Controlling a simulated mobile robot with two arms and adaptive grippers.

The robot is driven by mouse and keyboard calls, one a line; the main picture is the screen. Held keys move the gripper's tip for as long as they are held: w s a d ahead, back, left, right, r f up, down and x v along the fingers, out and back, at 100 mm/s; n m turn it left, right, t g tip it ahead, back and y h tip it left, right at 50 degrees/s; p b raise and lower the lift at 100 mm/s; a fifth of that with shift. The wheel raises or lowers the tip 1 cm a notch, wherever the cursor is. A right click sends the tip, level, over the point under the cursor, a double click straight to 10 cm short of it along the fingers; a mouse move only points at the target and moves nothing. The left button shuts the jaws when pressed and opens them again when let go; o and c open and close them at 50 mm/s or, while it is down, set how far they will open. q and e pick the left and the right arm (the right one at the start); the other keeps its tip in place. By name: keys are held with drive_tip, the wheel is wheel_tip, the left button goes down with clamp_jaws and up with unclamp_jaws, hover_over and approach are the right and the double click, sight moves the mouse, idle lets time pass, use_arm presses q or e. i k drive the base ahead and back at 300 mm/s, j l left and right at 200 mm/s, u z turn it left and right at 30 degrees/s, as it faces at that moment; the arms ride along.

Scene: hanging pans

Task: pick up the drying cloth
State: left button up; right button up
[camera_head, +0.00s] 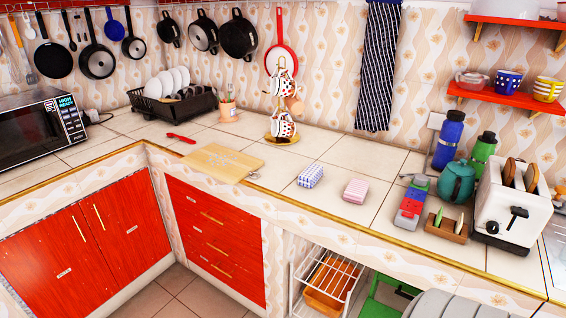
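A long dark blue cloth with white stripes (380,70) hangs flat against the patterned wall, above the back of the counter. Two small folded cloth-like bundles lie on the tiled counter (325,150): a blue-and-white one (311,176) and a pink-and-white one (356,191). I cannot tell which of these is the drying cloth. Neither of my grippers shows in the head view.
A cup stand (283,100), a cutting board (222,162) and a dish rack (173,100) stand left of the bundles. A teal teapot (456,182), bottles and a toaster (510,205) crowd the right. Red shelves (505,97) jut out above. Pans hang along the wall.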

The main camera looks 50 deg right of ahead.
sight(314, 172)
drive_tip(key=i+j+z, duration=0.1)
drive_tip(key=i, duration=1.55)
drive_tip(key=z, duration=0.4)
drive_tip(key=i+z, duration=0.1)
drive_tip(key=z, duration=0.25)
drive_tip(key=j+z, duration=0.1)
drive_tip(key=z, duration=0.3)
drive_tip(key=i+j+z, duration=0.1)
drive_tip(key=z, duration=0.3)
